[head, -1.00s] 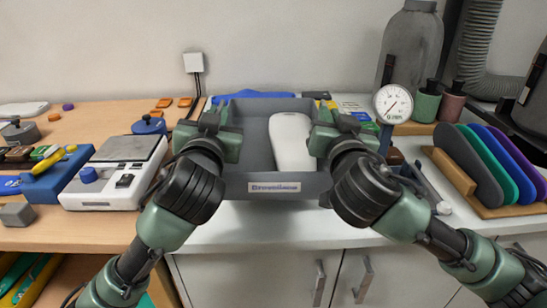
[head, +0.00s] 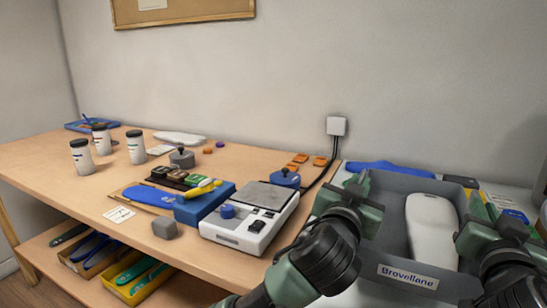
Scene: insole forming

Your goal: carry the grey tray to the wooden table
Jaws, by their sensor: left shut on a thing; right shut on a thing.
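The grey tray (head: 393,249) is at the lower right of the head view, with a white foot-shaped form (head: 432,228) lying in it and a "Brovellane" label on its front wall. My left gripper (head: 362,207) is shut on the tray's left side. My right gripper (head: 484,226) is shut on its right side, and its arm is partly cut off by the frame edge. The fingertips are mostly hidden by the gripper bodies. The wooden table (head: 60,168) stretches across the left and middle of the view, left of the tray.
A white scale (head: 240,234) and a blue block (head: 203,204) stand on the table's near right part. Several white jars (head: 136,147) stand further left. Bare wood shows around the jars and along the front left. Bins (head: 135,280) sit on a shelf below.

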